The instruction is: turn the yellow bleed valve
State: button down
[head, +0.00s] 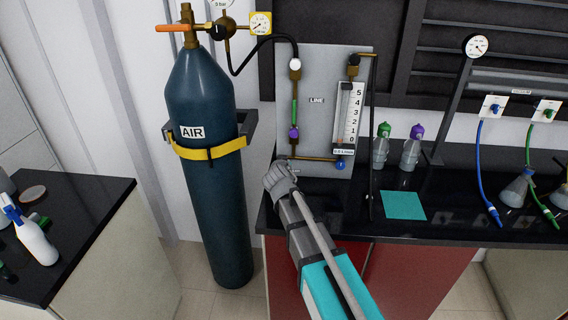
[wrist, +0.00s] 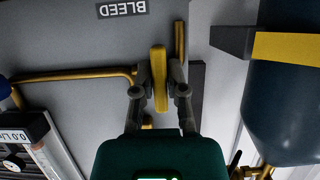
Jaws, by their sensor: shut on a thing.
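In the wrist view the yellow bleed valve handle (wrist: 159,78) stands upright in the picture, between the two fingers of my gripper (wrist: 161,88). The fingers press on it from both sides, so my gripper is shut on it. A label reading BLEED (wrist: 122,9) shows upside down on the grey panel (wrist: 75,45) near it. In the head view my gripper (head: 281,178) is at the lower left corner of the LINE panel (head: 322,75), and the yellow handle is hidden behind it.
A blue AIR cylinder (head: 207,215) with a yellow strap (head: 210,153) stands left of my gripper. A flow meter (head: 348,115) is on the panel, with a thin dark post (head: 371,130) beside it.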

jog(key=shift+d, duration=0.1)
jog(key=c, duration=0.7)
grip_release()
jog(key=shift+n, duration=0.3)
